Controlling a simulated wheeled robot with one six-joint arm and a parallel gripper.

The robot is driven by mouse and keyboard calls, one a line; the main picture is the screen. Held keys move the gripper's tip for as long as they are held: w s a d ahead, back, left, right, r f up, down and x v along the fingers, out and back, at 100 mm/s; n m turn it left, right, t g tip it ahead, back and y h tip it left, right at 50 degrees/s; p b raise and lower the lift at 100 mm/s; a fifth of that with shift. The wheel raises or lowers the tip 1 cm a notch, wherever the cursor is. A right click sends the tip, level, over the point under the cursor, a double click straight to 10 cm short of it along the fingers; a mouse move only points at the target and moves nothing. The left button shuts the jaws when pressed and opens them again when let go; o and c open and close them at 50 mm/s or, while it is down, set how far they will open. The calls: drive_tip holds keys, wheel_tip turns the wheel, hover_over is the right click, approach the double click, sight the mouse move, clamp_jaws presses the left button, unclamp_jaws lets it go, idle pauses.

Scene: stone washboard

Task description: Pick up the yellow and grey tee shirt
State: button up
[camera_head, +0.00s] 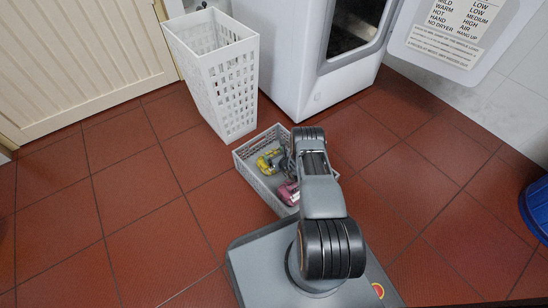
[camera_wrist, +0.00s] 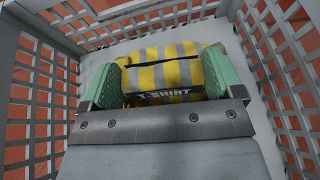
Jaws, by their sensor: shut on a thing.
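The yellow and grey striped tee shirt (camera_wrist: 168,74) is a folded bundle with "T-SHIRT" lettering, inside a white slatted basket (camera_wrist: 275,88). My gripper (camera_wrist: 160,82) is down in the basket, with its green fingers on either side of the shirt, shut on it. Part of the shirt is hidden behind the gripper's front edge. In the head view, the shirt (camera_head: 264,163) shows as a yellow and grey patch in the low basket (camera_head: 248,178), partly hidden by my arm.
A pink item (camera_head: 289,193) lies in the same basket, near its front. A tall white laundry basket (camera_head: 231,92) stands just behind it. A white machine with an open door (camera_head: 437,58) stands at the back right. A blue container (camera_head: 538,208) is at the right edge. The red tiled floor at left is clear.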

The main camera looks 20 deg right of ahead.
drive_tip(key=shift+r, duration=0.5)
wheel_tip(320, 180, up, 2)
drive_tip(key=shift+r+p, duration=0.25)
drive_tip(key=shift+p, duration=0.6)
drive_tip(key=s+r+p, duration=0.8)
drive_tip(key=s+r, duration=0.1)
drive_tip(key=s, duration=0.5)
drive_tip(key=shift+a+r, duration=0.25)
drive_tip(key=shift+a, duration=0.1)
